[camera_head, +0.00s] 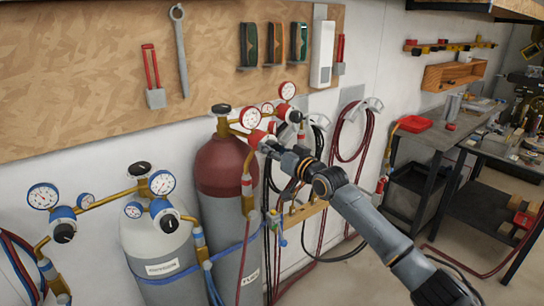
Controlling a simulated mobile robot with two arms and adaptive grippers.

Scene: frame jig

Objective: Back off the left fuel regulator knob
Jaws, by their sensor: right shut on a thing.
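The left fuel regulator (257,137), with a red body, sits on the brass manifold above the maroon-topped fuel cylinder (221,166). A round gauge (250,118) stands just above it. My right gripper (268,148) reaches in from the lower right and is shut on the front of this regulator, where its knob sits. The fingers hide most of the knob, so its turn cannot be read. A second fuel regulator (294,116) with a dark knob is up and to the right, apart from the gripper. My left gripper is out of view.
A grey cylinder (160,243) with blue regulators and gauges (162,183) stands at left. Red and black hoses (345,140) hang on the wall just behind my right arm. A metal bench (445,130) stands at right.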

